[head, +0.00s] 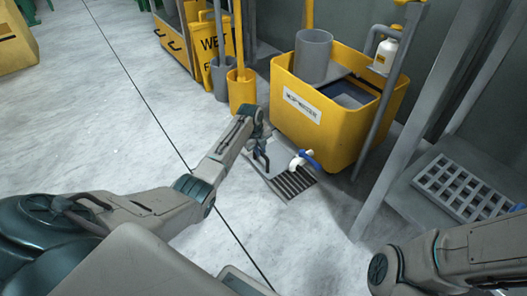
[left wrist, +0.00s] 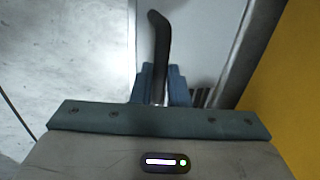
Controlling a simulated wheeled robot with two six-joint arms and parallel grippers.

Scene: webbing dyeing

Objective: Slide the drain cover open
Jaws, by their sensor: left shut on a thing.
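The drain cover (head: 256,166) is a flat grey plate on the floor at the middle of the head view. Dark slots of the drain grate (head: 296,185) show beside it at lower right. My left gripper (head: 262,152) is over the plate, its jaws shut on the cover's dark handle (left wrist: 159,40). In the left wrist view the handle stands between the blue-green fingers (left wrist: 160,88), and the pale plate (left wrist: 204,35) lies behind it. The arm hides part of the cover in the head view. My right gripper is out of view.
A yellow tub (head: 335,135) stands just behind the drain, with a white tap with a blue lever (head: 304,159) close to the grate. Yellow and grey buckets (head: 242,92) stand behind the arm. A metal rack (head: 402,140) is at right.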

